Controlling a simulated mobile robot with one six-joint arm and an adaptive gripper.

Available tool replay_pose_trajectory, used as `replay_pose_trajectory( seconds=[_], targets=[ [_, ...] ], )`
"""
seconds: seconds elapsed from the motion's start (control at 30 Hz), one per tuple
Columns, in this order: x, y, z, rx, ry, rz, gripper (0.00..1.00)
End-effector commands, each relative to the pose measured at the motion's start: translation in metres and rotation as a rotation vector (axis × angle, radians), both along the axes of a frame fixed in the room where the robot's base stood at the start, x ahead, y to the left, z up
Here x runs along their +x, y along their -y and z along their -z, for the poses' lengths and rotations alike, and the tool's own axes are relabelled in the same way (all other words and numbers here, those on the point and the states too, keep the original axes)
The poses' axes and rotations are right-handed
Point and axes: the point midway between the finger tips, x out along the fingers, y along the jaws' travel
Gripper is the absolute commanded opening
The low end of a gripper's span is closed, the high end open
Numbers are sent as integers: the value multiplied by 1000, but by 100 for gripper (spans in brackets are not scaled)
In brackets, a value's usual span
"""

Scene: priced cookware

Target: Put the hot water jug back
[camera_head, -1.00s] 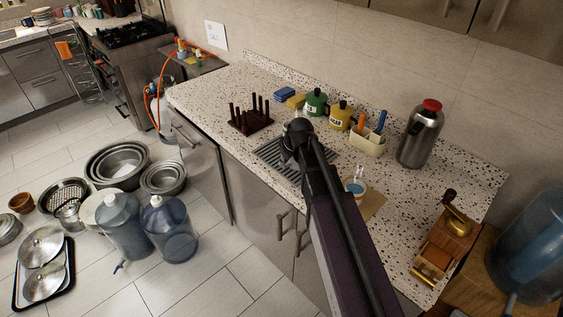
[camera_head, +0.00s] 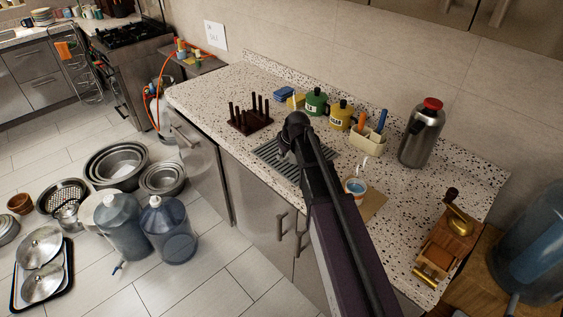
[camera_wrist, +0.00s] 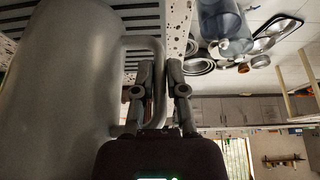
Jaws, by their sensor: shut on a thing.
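A large grey metal jug (camera_wrist: 65,90) fills the left of the wrist view, very close to the camera, with a loop handle on its right side. My gripper (camera_wrist: 161,72) is shut on that handle, one finger on each side of it. The jug's top and base are not clear. In the head view my dark arm reaches over the counter to the slotted drain grate (camera_head: 268,152) and hides the gripper and most or all of the jug. Dark grate slots show behind the jug in the wrist view (camera_wrist: 140,15).
A steel flask with a red lid (camera_head: 421,138) stands right on the speckled counter (camera_head: 390,235). Green (camera_head: 315,101) and yellow (camera_head: 340,115) canisters, a utensil holder (camera_head: 368,143), a cup (camera_head: 355,187), a grinder (camera_head: 448,245) and a dark peg rack (camera_head: 250,120) surround my arm.

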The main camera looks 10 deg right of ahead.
Motion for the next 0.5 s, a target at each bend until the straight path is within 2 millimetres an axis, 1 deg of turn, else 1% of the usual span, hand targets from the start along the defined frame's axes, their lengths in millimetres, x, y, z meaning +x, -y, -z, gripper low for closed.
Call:
replay_pose_trajectory(
  seconds=[0.03, 0.2, 0.33, 0.5],
  targets=[
    [0, 0, 9, 0, 2, -1, 0],
    [0, 0, 22, 0, 2, -1, 0],
    [0, 0, 27, 0, 2, -1, 0],
    [0, 0, 27, 0, 2, -1, 0]
  ],
)
